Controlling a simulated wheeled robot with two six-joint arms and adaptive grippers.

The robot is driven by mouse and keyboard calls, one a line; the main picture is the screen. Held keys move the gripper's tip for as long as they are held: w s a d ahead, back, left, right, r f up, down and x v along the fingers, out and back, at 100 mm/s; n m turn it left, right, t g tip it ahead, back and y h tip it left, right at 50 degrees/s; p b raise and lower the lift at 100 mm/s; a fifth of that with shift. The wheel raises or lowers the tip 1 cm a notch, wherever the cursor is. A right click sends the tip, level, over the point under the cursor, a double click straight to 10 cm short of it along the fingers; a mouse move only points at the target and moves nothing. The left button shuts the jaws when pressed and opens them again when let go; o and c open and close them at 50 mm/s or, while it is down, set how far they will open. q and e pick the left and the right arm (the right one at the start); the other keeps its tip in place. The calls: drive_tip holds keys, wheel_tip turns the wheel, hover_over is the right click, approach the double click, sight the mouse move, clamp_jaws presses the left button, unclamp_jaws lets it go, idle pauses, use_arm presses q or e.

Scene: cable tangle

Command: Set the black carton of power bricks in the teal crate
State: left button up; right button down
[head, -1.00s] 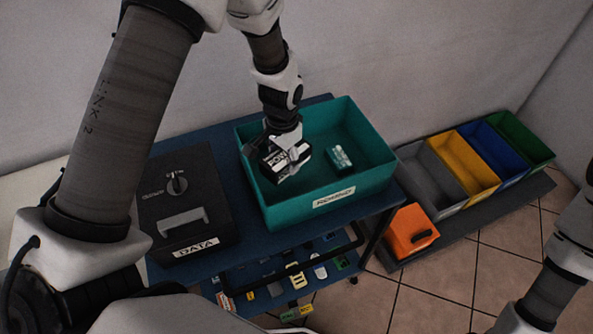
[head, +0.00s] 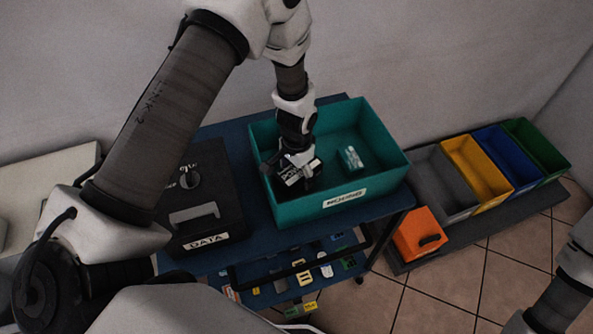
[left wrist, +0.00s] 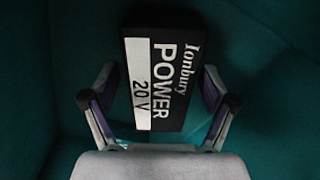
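My left gripper (left wrist: 160,95) reaches down into the crate. Its two fingers stand on either side of the carton, with a visible gap on each side. The carton looks slightly turned between them. The head view does not show clearly how its underside meets the crate floor. My right gripper is out of view; only part of that arm shows at the right edge.
A small pale pack (head: 352,158) lies in the crate, right of the carton. A black DATA box (head: 222,212) stands left of the crate on the blue table (head: 228,128). Grey, yellow (head: 478,168), blue and green bins and an orange box (head: 417,233) are at right.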

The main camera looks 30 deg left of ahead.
sight(297, 170)
use_arm(q)
drive_tip(key=shift+r, duration=0.25)
wheel_tip(297, 170, up, 12)
drive_tip(key=b, duration=0.1)
drive_tip(key=shift+b, duration=0.35)
